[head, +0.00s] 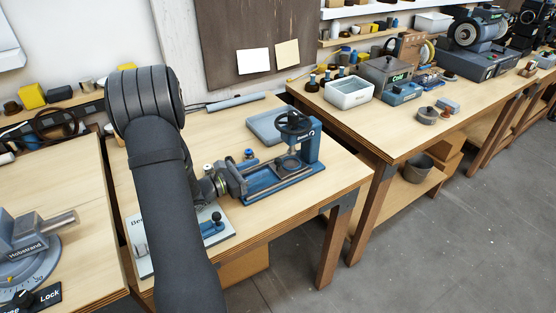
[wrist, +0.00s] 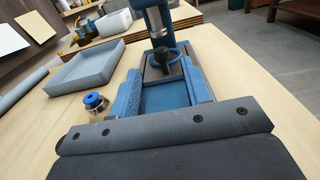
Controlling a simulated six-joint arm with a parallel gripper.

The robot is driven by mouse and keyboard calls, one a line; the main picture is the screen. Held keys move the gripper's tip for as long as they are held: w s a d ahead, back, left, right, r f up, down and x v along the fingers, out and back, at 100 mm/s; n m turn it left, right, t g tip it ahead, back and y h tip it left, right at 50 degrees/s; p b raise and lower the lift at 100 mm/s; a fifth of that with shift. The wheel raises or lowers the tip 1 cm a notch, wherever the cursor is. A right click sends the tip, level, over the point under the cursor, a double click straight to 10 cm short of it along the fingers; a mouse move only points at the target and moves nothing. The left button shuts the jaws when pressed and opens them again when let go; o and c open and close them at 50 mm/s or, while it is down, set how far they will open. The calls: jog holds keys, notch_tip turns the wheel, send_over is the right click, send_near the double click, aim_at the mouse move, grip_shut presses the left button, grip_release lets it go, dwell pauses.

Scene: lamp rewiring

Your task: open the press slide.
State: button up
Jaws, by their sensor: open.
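The press (head: 318,148) stands on the middle bench, with a blue frame, a black handwheel (head: 293,122) on top and a long blue base with rails (head: 285,178). In the wrist view, its blue upright (wrist: 156,18) is ahead. A dark rounded knob (wrist: 172,54) sits below the upright, over the flat blue bed (wrist: 166,97). My gripper (head: 232,178) is at the left, near end of the press. Whether the fingers touch the press I cannot tell.
A grey tray (head: 264,128) lies behind the press; the wrist view shows it at left (wrist: 85,66). A small blue-topped fitting (wrist: 95,102) stands beside the left finger. A board with a blue fixture (head: 213,229) lies in front of my gripper. The bench's right front is clear.

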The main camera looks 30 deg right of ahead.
aim_at(277, 159)
jog(key=d, duration=0.8)
jog(key=shift+d, duration=0.1)
grip_shut()
